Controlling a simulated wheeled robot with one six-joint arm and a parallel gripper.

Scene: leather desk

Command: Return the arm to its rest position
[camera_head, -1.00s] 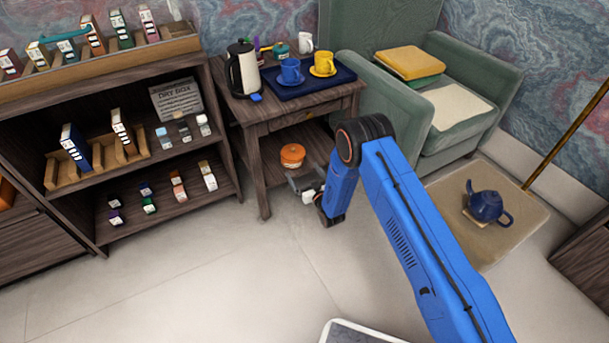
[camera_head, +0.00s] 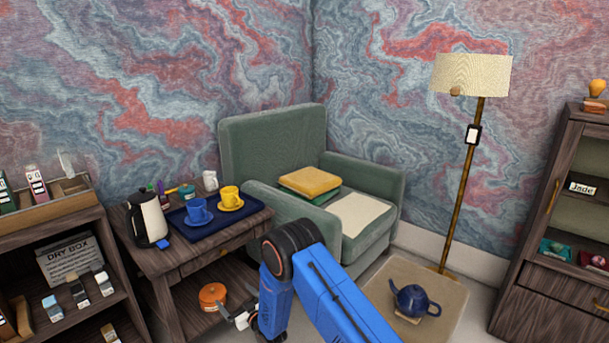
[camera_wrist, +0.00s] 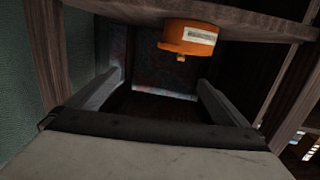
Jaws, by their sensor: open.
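My blue arm (camera_head: 335,305) reaches forward from the bottom of the head view and bends down beside the side table. My gripper (camera_head: 241,318) shows small and partly hidden at the lower end of the arm, near the orange pot (camera_head: 212,296) on the table's lower shelf. In the wrist view my gripper (camera_wrist: 158,85) has its two fingers wide apart with nothing between them. The orange pot (camera_wrist: 188,38) appears upside down at the top of that view, beyond the fingers and apart from them.
The side table (camera_head: 185,255) bears a blue tray (camera_head: 213,228) with two cups and a kettle (camera_head: 148,218). A green armchair (camera_head: 275,150) stands behind my arm. A blue teapot (camera_head: 413,298) sits on a beige mat at right, near a floor lamp (camera_head: 466,170). A shelf (camera_head: 65,222) stands at left.

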